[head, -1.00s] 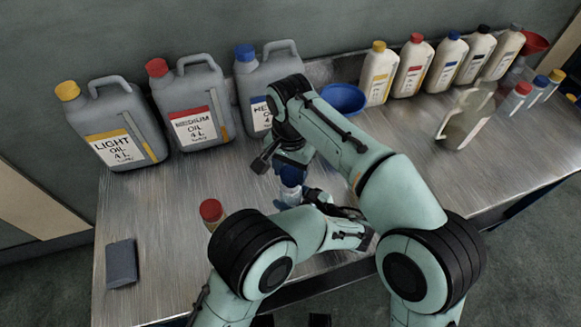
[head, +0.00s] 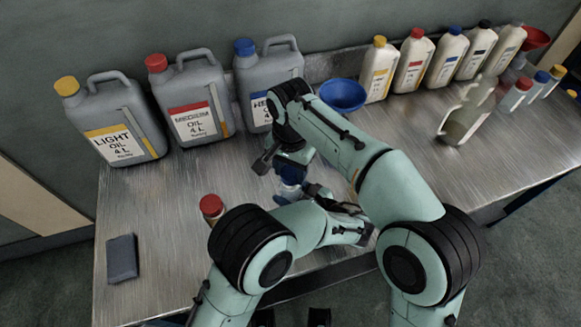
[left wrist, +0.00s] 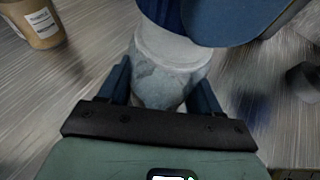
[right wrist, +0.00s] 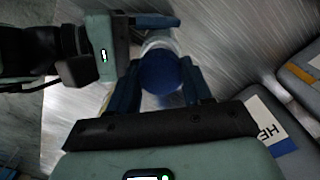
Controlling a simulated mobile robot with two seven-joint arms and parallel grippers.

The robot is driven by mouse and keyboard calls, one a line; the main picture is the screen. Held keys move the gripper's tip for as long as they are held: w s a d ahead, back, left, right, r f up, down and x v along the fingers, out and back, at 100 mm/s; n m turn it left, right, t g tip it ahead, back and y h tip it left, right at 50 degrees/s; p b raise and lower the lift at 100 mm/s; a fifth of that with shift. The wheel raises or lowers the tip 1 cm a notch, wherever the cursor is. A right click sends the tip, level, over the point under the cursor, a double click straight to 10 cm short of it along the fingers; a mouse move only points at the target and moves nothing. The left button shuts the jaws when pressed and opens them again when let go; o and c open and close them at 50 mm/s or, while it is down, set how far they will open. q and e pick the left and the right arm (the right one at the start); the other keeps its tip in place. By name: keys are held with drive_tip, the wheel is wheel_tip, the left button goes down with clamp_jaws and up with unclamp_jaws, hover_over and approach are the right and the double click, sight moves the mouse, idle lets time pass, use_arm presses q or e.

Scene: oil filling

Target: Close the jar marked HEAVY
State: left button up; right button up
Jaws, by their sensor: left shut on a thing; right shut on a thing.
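A clear jar (left wrist: 168,72) stands between the fingers of my left gripper (left wrist: 165,95), which is shut on its sides; the jar also shows in the head view (head: 290,188). My right gripper (right wrist: 160,85) is shut on a round blue lid (right wrist: 160,72), held from above. The lid is at the jar's mouth; I cannot tell whether it is fully seated. The jar's marking is hidden. In the head view, the right gripper (head: 285,160) covers much of the jar top.
A red-lidded jar (head: 211,207) stands left of my left arm. Grey jugs for light (head: 112,120), medium (head: 190,100) and heavy oil (head: 268,85) line the back. A blue bowl or funnel (head: 343,95), several white bottles and a clear pitcher (head: 465,115) stand right. A dark block (head: 122,258) lies front left.

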drive_tip(key=shift+f, duration=0.5)
drive_tip(key=m, duration=1.1)
drive_tip(key=shift+m, duration=0.4)
drive_tip(key=m, duration=0.7)
drive_tip(key=shift+w, duration=0.15)
drive_tip(key=m, duration=0.6)
drive_tip(key=shift+f+m, duration=0.2)
drive_tip(key=shift+m, duration=0.2)
drive_tip(key=shift+r+m, duration=0.1)
drive_tip(key=shift+m, duration=0.2)
